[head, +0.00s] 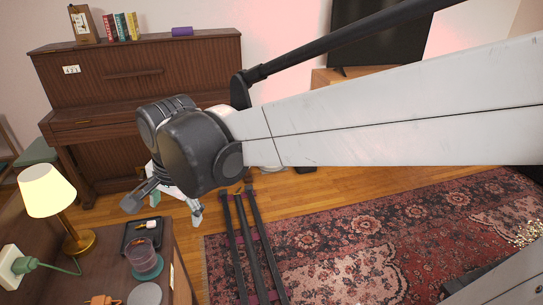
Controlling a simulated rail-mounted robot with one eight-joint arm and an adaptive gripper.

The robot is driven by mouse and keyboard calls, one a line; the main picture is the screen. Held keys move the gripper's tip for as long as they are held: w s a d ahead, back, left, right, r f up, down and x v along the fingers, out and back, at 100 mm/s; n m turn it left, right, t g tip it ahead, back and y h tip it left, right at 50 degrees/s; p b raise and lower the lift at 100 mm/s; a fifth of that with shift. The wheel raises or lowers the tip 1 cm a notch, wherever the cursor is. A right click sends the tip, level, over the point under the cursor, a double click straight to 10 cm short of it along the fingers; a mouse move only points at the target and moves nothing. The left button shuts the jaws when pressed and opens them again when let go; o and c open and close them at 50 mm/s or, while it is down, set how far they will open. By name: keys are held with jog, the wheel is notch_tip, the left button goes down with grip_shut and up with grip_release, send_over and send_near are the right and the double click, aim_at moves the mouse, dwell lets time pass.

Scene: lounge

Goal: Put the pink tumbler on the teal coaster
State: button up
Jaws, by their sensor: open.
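The pink tumbler (142,250) is a small translucent cup on the side table at the lower left. It appears to stand upright on the teal coaster (154,272), whose rim shows around the tumbler's base. The tumbler hides the middle of the coaster, so the exact contact is hard to see. My gripper (165,209) is open, with its fingers spread wide and nothing visible between them. It is above and beyond the tumbler in the picture, apart from it.
On the side table (112,264) are a lit lamp (48,192), a black tray (131,240) with small items, a grey disc (145,294) and an orange object (101,300). A piano (150,75) stands behind. Black poles (247,245) lie near the patterned rug (350,240).

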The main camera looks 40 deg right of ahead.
jog(key=s+d+n+t, duration=0.3)
jog(key=s+d+n, duration=0.3)
jog(key=s+n, duration=0.5)
jog(key=shift+d+t+h, duration=0.25)
jog(key=shift+t+h, duration=0.05)
jog(key=shift+r, duration=0.1)
dwell(0.7)
